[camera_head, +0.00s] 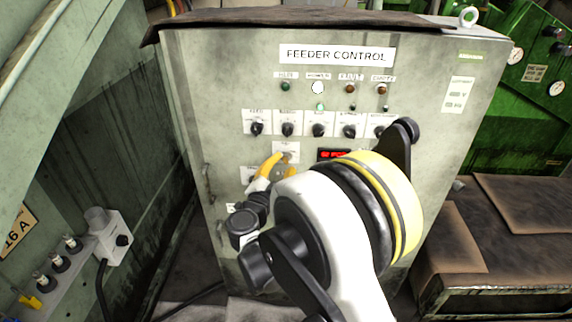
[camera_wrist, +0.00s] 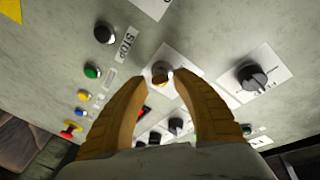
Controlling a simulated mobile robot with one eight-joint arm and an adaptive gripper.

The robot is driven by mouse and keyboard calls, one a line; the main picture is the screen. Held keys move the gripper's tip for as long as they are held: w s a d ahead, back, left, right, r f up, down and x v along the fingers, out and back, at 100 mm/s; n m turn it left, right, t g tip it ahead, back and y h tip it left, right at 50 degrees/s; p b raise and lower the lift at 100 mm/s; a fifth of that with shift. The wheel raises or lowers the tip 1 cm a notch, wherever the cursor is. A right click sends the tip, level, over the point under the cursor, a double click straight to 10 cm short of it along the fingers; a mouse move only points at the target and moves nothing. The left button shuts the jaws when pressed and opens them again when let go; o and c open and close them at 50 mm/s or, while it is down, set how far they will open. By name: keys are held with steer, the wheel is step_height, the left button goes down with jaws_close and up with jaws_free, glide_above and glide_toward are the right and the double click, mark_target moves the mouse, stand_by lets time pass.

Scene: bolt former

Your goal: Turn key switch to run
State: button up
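The key switch (camera_wrist: 161,73) is a small round knob with a brassy middle on a white plate. It shows in the wrist view between and just beyond my fingertips. In the head view, its white plate (camera_head: 287,147) is on the FEEDER CONTROL cabinet, below the row of black knobs, and my fingers partly cover it. My gripper (camera_wrist: 163,84) has yellow-brown fingers standing apart, one on each side of the key switch. It also shows at the panel in the head view (camera_head: 281,160). Contact with the key cannot be told.
A black rotary knob (camera_wrist: 252,77) is close to the right finger in the wrist view. A black STOP button (camera_wrist: 105,34) and a green button (camera_wrist: 91,71) are to the left. The cabinet (camera_head: 440,130) also carries a red display (camera_head: 333,155), partly behind my arm.

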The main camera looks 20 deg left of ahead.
steer(key=shift+w, duration=1.05)
jaws_close()
steer(key=shift+m, duration=0.3)
steer(key=m+g, duration=0.1)
steer(key=m, duration=0.2)
steer(key=shift+d+r+m, duration=0.1)
steer(key=shift+m, duration=0.2)
steer(key=m+g+y, duration=0.1)
steer(key=m, duration=0.2)
steer(key=shift+m+p, duration=0.4)
steer(key=m+g+y, duration=0.1)
steer(key=m, duration=0.2)
steer(key=m+y, duration=0.2)
steer(key=m, duration=0.1)
steer(key=shift+m+g, duration=0.3)
steer(key=shift+m, duration=0.1)
